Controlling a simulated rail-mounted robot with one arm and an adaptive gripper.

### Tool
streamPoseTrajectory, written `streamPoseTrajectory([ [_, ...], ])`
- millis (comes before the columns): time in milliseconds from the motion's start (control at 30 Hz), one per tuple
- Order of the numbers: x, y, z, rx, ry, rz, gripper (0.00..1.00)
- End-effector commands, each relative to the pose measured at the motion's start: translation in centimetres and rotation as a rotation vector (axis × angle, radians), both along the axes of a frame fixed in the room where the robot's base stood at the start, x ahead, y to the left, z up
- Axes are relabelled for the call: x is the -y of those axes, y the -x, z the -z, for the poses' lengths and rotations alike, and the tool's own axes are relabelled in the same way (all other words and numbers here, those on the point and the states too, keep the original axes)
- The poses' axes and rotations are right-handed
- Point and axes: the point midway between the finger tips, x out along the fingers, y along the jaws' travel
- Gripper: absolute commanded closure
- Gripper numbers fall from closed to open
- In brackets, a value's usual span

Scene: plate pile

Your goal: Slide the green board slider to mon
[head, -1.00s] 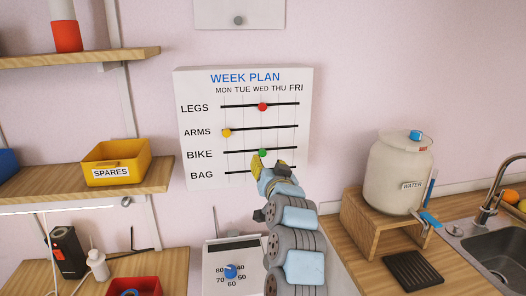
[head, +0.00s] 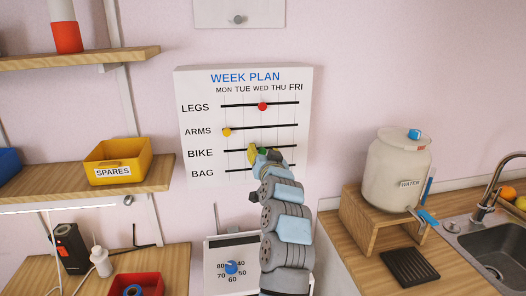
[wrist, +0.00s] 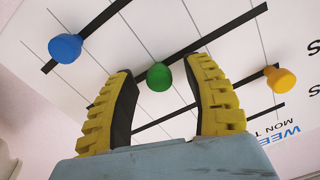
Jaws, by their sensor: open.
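The white WEEK PLAN board (head: 243,104) hangs on the wall with rows LEGS, ARMS, BIKE and BAG under day headings MON to FRI. The green slider (wrist: 158,76) is a round knob on the BIKE track, about in the WED column. In the head view, the green slider (head: 262,151) is partly covered by my gripper (head: 263,153). In the wrist view, my gripper (wrist: 160,64) is open, with a yellow finger on each side of the green knob. Gaps show between the knob and both fingers, so it is not gripped.
A red slider (head: 262,106) is on LEGS near WED, and a yellow one (head: 227,132) on ARMS near MON. A blue slider (wrist: 66,48) shows in the wrist view on a neighbouring track. A yellow SPARES bin (head: 118,158) stands left on a shelf.

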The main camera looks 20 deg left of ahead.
Motion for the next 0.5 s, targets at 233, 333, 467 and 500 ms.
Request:
streamPoseTrajectory([
  [233,-0.03,-0.09,0.01,0.0,0.0,0.0,0.49],
  [333,-0.03,-0.09,0.0,0.0,0.0,0.0,0.52],
  [467,-0.02,-0.08,0.0,0.0,0.0,0.0,0.89],
  [500,-0.03,-0.08,0.01,0.0,0.0,0.0,1.0],
])
